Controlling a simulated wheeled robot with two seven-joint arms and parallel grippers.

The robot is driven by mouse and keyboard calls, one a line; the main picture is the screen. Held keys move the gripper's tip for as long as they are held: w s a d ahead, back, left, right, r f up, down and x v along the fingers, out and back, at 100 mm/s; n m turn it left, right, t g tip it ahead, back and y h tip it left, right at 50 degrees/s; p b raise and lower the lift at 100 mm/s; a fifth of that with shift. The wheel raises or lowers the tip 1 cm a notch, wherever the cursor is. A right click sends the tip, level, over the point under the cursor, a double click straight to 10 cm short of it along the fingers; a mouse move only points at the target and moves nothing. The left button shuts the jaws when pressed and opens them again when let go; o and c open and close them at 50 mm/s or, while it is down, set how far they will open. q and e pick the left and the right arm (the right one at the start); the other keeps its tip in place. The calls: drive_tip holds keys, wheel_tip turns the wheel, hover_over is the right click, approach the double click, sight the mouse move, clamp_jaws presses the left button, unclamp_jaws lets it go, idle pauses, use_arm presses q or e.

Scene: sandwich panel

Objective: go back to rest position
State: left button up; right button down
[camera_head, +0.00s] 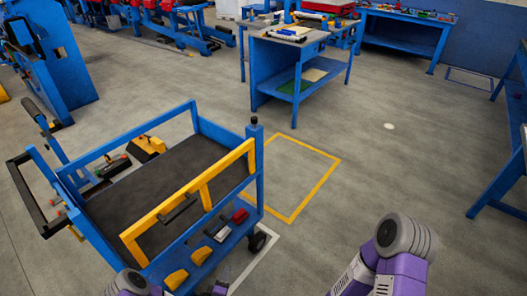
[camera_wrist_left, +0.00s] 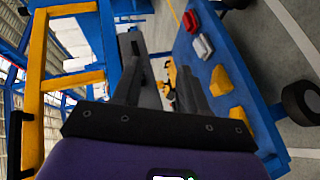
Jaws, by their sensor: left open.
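My left gripper (camera_wrist_left: 158,62) shows in the left wrist view with its two dark fingers apart. It is open, with no object clearly held; yellow and dark things show in the gap behind it. In the head view, purple parts of my left arm show at the bottom left, beside the blue cart (camera_head: 258,170). In the left wrist view the cart's blue lower shelf (camera_wrist_left: 215,62) lies to the right of the fingers. My right arm shows purple and grey at the bottom right of the head view; its gripper is out of frame.
The cart has a dark top, yellow rails (camera_head: 205,190) and a wheel (camera_head: 257,241). Its lower shelf holds a red block (camera_head: 239,216), a grey block (camera_head: 222,233) and yellow pieces (camera_head: 201,255). A blue workbench (camera_head: 262,75) stands behind. Floor right of the cart is clear.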

use_arm(q)
drive_tip(key=s+d+r+m+g+p, duration=0.1)
drive_tip(key=s+r+m+g, duration=0.2)
drive_tip(key=s, duration=0.3)
drive_tip(key=s+d+r+m+g+h+p, duration=0.1)
drive_tip(key=s+d+r+m+g+p, duration=0.1)
drive_tip(key=s+r+m+g, duration=0.2)
drive_tip(key=s+d+r+m+g+h+p, duration=0.1)
drive_tip(key=s+d+r+m+g, duration=0.1)
drive_tip(key=s+g, duration=0.5)
drive_tip(key=s+r+m, duration=0.1)
drive_tip(key=s+m, duration=0.1)
drive_tip(key=s, duration=0.1)
drive_tip(key=shift+r+m+p, duration=0.3)
drive_tip(key=shift+r+p, duration=0.05)
drive_tip(key=shift+d, duration=0.1)
